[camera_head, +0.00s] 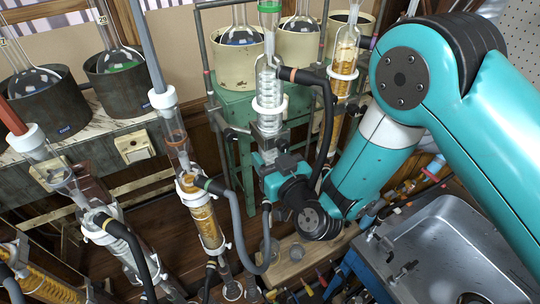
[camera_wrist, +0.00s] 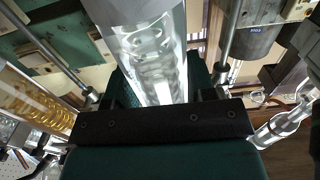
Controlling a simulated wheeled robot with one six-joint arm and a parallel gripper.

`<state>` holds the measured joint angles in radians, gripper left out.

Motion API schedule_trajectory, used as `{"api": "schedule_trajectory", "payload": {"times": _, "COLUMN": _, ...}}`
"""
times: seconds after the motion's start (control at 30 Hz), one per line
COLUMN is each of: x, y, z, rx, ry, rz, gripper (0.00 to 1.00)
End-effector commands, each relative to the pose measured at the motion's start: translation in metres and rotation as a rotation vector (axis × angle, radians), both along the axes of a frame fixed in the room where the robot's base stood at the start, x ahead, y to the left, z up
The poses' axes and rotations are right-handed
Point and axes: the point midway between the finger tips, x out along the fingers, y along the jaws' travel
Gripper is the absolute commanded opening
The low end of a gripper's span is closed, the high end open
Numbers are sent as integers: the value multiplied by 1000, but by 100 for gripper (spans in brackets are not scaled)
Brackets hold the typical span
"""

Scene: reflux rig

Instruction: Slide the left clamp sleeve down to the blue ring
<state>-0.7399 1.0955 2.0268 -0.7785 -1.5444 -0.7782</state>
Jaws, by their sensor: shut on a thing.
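My gripper (camera_head: 272,140) is at the lower end of an upright clear glass column with a coil inside (camera_head: 268,92), in the middle of the head view. In the wrist view the same column (camera_wrist: 150,50) stands between the short dark fingers of my gripper (camera_wrist: 155,98), which are shut on it. Metal rods with grey sleeve-like ends stand left (camera_wrist: 88,96) and right (camera_wrist: 221,72) of the column in the wrist view. I cannot tell which part is the left clamp sleeve. I cannot make out a blue ring.
A green stand (camera_head: 238,108) holds cream pots (camera_head: 236,66) with flasks behind the column. A black hose (camera_head: 328,110) loops close to the right of my gripper. More glass columns (camera_head: 205,220) with hoses stand at left. A steel sink (camera_head: 450,250) is at lower right.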

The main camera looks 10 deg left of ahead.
Motion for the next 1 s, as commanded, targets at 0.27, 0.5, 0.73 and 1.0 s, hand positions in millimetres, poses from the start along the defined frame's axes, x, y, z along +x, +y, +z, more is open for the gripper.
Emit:
{"api": "schedule_trajectory", "payload": {"times": 0.27, "x": 0, "y": -1, "z": -11, "rx": -3, "ry": 1, "rz": -1, "gripper": 18}}
{"api": "schedule_trajectory", "payload": {"times": 0.5, "x": 0, "y": -1, "z": -18, "rx": -3, "ry": 1, "rz": -1, "gripper": 18}}
{"api": "schedule_trajectory", "payload": {"times": 0.73, "x": 0, "y": -1, "z": -24, "rx": -2, "ry": 2, "rz": -1, "gripper": 18}}
{"api": "schedule_trajectory", "payload": {"times": 1.0, "x": 0, "y": -1, "z": -32, "rx": -1, "ry": 2, "rz": -1, "gripper": 18}}
